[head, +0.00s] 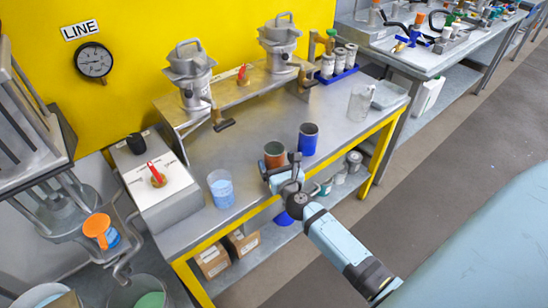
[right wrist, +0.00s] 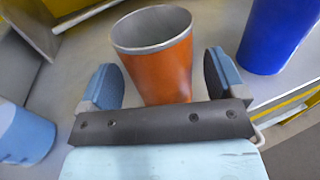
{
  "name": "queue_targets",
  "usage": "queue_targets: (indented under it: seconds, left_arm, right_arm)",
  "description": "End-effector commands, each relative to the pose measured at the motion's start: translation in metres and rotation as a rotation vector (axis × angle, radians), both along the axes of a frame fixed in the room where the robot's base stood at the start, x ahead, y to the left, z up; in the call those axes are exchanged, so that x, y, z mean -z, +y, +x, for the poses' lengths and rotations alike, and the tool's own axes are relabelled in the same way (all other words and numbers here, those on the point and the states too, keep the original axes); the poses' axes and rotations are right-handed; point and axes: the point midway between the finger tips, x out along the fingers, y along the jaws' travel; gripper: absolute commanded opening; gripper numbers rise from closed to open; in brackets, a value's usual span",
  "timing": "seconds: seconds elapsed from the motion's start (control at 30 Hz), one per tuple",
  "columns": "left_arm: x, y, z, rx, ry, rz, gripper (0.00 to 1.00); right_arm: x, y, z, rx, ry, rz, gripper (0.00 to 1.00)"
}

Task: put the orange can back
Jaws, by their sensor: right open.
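The orange can (head: 274,155) stands upright on the metal bench, near its front edge. In the right wrist view the orange can (right wrist: 160,62) has an open top and a grey inside. My right gripper (head: 283,172) is at the can's near side. In the right wrist view my right gripper (right wrist: 165,85) is open, with one blue-grey finger on each side of the can and a gap at the left finger. Its palm hides the can's base. My left gripper is not in view.
A blue can (head: 308,139) stands close to the right of the orange can, and a clear beaker of blue liquid (head: 221,188) stands to the left. Two metal agitators (head: 190,77) sit on a raised shelf behind. A blue tray (head: 337,75) holds several small cans.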

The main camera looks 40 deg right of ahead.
Motion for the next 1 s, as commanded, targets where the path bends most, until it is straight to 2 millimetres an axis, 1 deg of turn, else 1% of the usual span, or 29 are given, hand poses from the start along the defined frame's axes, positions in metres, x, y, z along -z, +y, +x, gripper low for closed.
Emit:
queue_targets:
  seconds: [0.03,0.1,0.3,0.4,0.53,0.57,0.63,0.67,0.77,0.8,0.87,0.9,0.97,1.0]
  left_arm:
    - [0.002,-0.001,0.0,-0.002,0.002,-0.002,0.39]
    - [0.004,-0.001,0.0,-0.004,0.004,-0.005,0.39]
    - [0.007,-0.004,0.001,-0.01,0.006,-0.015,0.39]
    - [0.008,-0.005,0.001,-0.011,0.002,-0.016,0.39]
    - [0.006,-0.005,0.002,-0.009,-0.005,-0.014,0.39]
    - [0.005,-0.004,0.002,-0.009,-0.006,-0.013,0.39]
    - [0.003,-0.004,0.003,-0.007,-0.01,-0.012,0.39]
    - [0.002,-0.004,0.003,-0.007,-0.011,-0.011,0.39]
    - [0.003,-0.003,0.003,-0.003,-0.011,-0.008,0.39]
    - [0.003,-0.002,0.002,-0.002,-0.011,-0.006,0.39]
    - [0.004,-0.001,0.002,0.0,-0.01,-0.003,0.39]
    - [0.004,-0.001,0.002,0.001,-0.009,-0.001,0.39]
    - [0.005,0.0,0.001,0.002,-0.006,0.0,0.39]
    - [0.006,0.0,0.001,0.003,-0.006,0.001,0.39]
  right_arm:
    - [0.002,0.003,-0.013,0.0,0.002,0.001,0.89]
    - [0.002,0.007,-0.029,0.0,0.002,0.001,0.89]
    - [0.001,0.016,-0.068,0.001,0.001,0.001,0.89]
    - [0.001,0.019,-0.081,0.0,0.0,0.001,0.89]
    - [0.0,0.023,-0.091,-0.003,0.001,-0.01,0.89]
    - [0.0,0.024,-0.092,-0.01,0.004,-0.029,0.89]
    - [0.0,0.033,-0.097,-0.046,0.021,-0.136,0.89]
    - [-0.001,0.039,-0.099,-0.07,0.032,-0.21,0.89]
    - [0.002,0.07,-0.112,-0.195,0.077,-0.594,0.89]
    - [0.005,0.086,-0.119,-0.258,0.095,-0.794,0.89]
    - [0.014,0.11,-0.133,-0.362,0.115,-1.122,0.89]
    - [0.021,0.125,-0.144,-0.43,0.122,-1.345,0.89]
    - [0.034,0.144,-0.16,-0.53,0.121,-1.674,0.89]
    - [0.042,0.154,-0.172,-0.595,0.112,-1.886,0.89]
